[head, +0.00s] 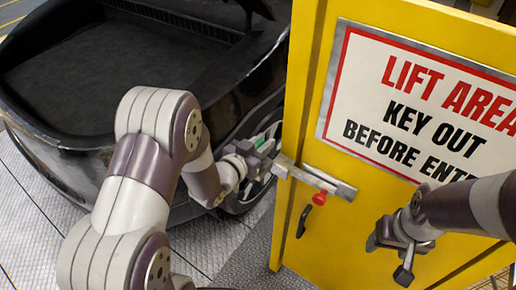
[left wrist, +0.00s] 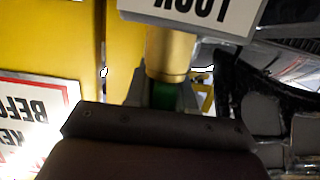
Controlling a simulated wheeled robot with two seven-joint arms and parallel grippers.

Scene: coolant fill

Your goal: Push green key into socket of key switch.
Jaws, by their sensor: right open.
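The green key (left wrist: 167,97) sits between the two fingers of my left gripper (left wrist: 168,90) in the left wrist view, mostly hidden by the gripper. A gold cylinder (left wrist: 171,52), which looks like the key switch, is directly in front of the key. Its socket is hidden, so I cannot tell how far the key is in. In the head view my left gripper (head: 264,153) is at the left edge of the yellow panel, with a bit of green (head: 261,142) showing. My right gripper (head: 393,246) is open and empty in front of the panel's lower right.
The yellow panel (head: 300,120) carries a lift-area sign (head: 425,100), a metal latch bar (head: 318,181), a red knob (head: 319,198) and a black handle (head: 304,221). A black car (head: 90,150) stands behind my left arm.

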